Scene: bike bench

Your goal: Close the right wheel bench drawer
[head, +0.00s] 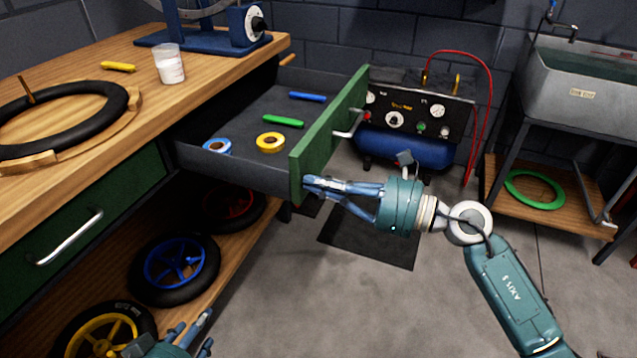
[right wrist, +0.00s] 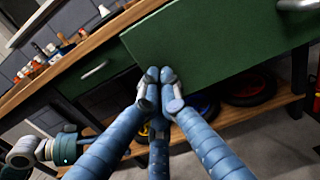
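The right wheel bench drawer (head: 330,130) is pulled far out of the wooden bench. Its green front carries a silver handle (head: 350,124). Inside lie a blue tape roll (head: 217,146), a yellow tape roll (head: 270,142), a green tool (head: 283,121) and a blue tool (head: 308,97). My right gripper (head: 308,186) has its fingertips together at the lower near corner of the drawer front, seemingly touching it. In the right wrist view, the fingertips (right wrist: 160,76) meet before the green front (right wrist: 215,42). My left gripper (head: 180,338) is low, its fingers spread and empty.
The bench top (head: 110,82) holds a tyre, a cup and a yellow tool. The left drawer (head: 70,235) is closed. A compressor (head: 405,145) stands behind the drawer, a sink (head: 590,85) at right.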

